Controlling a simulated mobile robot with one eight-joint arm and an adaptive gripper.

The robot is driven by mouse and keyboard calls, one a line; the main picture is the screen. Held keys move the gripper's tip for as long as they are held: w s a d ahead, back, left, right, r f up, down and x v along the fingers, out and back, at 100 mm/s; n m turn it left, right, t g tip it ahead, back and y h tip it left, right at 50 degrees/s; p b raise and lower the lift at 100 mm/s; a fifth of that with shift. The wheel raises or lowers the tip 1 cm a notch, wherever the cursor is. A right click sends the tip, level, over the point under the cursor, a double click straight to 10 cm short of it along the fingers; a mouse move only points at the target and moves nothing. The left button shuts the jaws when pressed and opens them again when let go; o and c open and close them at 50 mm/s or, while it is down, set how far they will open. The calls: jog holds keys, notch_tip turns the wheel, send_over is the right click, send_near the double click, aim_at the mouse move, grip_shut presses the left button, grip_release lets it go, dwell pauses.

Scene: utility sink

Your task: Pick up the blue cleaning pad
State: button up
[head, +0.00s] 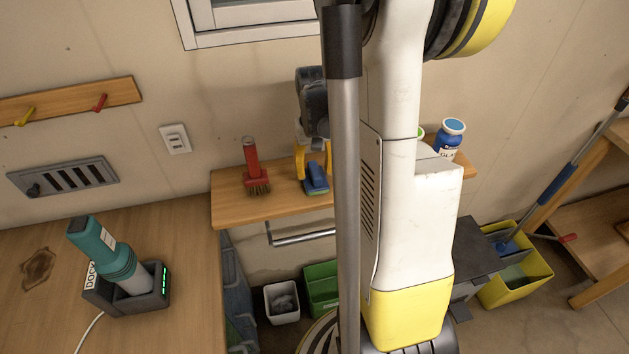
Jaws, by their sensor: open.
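The blue cleaning pad (317,178) lies on the wooden shelf against the wall, left of my grey column. It is blue with a thin green edge along its lower side. My gripper (314,162) has yellow fingers and points down at the pad from above. The fingers are open, one at the pad's left and the other by its right side near the column. I cannot tell whether they touch the pad. My column and white arm parts hide the shelf to the right of it.
A red-handled brush (252,168) stands left on the wooden shelf (228,207). A blue-lidded bottle (449,138) stands at the right end. A teal device sits in a charging dock (130,290) on the left counter. Bins (283,302) and a yellow bucket (520,285) are below.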

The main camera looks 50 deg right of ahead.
jog(key=shift+f, duration=0.6)
grip_shut()
jog(key=shift+r, duration=0.15)
